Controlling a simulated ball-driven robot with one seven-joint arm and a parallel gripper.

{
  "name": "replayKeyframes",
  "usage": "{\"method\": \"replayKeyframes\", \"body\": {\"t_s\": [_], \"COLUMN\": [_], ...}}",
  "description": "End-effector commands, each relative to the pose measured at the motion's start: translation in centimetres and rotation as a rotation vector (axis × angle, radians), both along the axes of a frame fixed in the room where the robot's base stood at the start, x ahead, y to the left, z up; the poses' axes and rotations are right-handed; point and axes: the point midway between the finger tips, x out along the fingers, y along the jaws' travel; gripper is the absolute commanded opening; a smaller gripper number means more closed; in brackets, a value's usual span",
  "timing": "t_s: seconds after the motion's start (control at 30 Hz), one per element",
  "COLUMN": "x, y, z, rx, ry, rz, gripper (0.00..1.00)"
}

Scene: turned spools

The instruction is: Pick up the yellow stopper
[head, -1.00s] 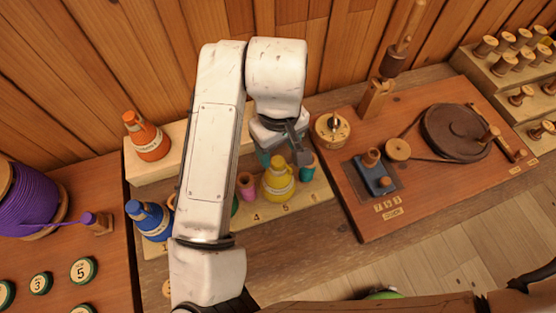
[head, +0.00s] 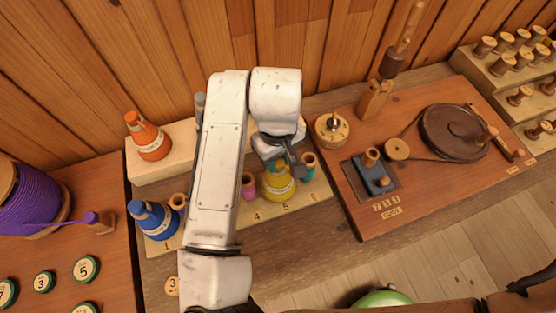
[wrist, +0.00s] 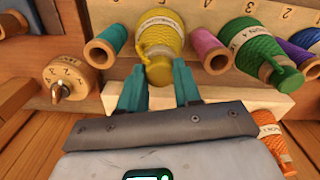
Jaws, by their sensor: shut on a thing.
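The yellow stopper (wrist: 158,72) tops a yellow, cord-wound cone bottle (wrist: 161,30) with a pale label, standing on the numbered ledge. In the head view the yellow bottle (head: 278,186) stands near the 5 mark, its top hidden by my gripper (head: 281,160). In the wrist view the teal fingers of my gripper (wrist: 158,82) sit on either side of the stopper, shut on it. The stopper still appears seated on the bottle neck; I cannot tell of any gap.
A teal spool (wrist: 105,45) and a pink spool (wrist: 208,50) stand close on either side. A green bottle (wrist: 262,45) is beyond the pink spool. An orange bottle (head: 148,136) stands on the raised back step, a blue one (head: 153,219) at the left.

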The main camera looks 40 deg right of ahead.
Motion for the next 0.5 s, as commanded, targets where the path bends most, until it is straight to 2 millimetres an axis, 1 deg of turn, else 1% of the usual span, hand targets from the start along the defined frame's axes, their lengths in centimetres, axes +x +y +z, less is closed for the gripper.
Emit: {"method": "replayKeyframes", "body": {"t_s": [0.03, 0.2, 0.23, 0.5], "x": [0.0, 0.0, 0.0, 0.02], "y": [0.0, 0.0, 0.01, 0.0], "z": [0.01, 0.01, 0.01, 0.15], "rx": [0.0, 0.0, 0.0, 0.0], "ry": [0.0, 0.0, 0.0, -0.001], "rz": [0.0, 0.0, 0.0, 0.0], "gripper": [0.22, 0.06, 0.04, 0.04]}}
